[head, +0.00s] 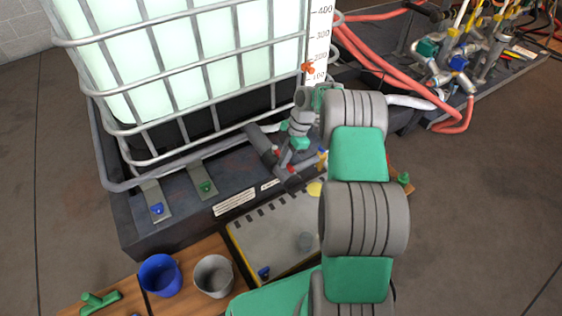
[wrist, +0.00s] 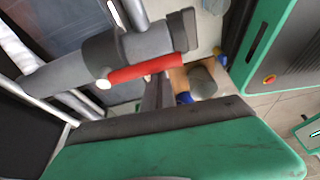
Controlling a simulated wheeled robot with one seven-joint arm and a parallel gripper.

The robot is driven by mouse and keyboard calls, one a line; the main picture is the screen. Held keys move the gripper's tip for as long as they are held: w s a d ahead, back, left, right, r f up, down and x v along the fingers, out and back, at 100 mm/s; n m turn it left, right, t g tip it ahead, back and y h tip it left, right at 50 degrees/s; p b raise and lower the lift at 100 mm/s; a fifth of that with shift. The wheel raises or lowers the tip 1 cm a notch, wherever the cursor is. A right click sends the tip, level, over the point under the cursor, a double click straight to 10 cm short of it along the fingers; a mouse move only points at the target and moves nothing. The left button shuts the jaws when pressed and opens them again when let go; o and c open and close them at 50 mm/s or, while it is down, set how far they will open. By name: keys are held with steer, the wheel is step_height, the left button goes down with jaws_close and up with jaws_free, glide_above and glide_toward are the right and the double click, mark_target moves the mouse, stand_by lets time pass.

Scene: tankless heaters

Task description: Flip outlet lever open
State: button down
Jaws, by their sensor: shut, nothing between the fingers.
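The outlet is a dark grey pipe (wrist: 105,58) with a wide end cap, low at the front of the caged tank (head: 190,62). Its red lever (wrist: 145,71) lies along the pipe's side in the wrist view. In the head view the outlet pipe (head: 261,143) points up and left, and small red parts show near my gripper. My gripper (wrist: 157,92) is shut and empty, its dark fingers just below the lever in the wrist view. I cannot tell whether they touch it. In the head view my gripper (head: 288,161) is beside the outlet, partly hidden by my wrist.
The tank's metal cage bars are close around the outlet. A blue bucket (head: 160,275) and a grey bucket (head: 213,276) stand at the front. A grey panel with a yellow edge (head: 270,235) lies below the outlet. Red hoses (head: 380,62) run at the right; open floor lies further right.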

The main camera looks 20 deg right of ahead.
steer(key=shift+d, duration=0.15)
stand_by(0.3)
step_height(320, 180, up, 10)
steer(key=p, duration=0.4)
steer(key=shift+a, duration=0.3)
steer(key=shift+r, duration=0.1)
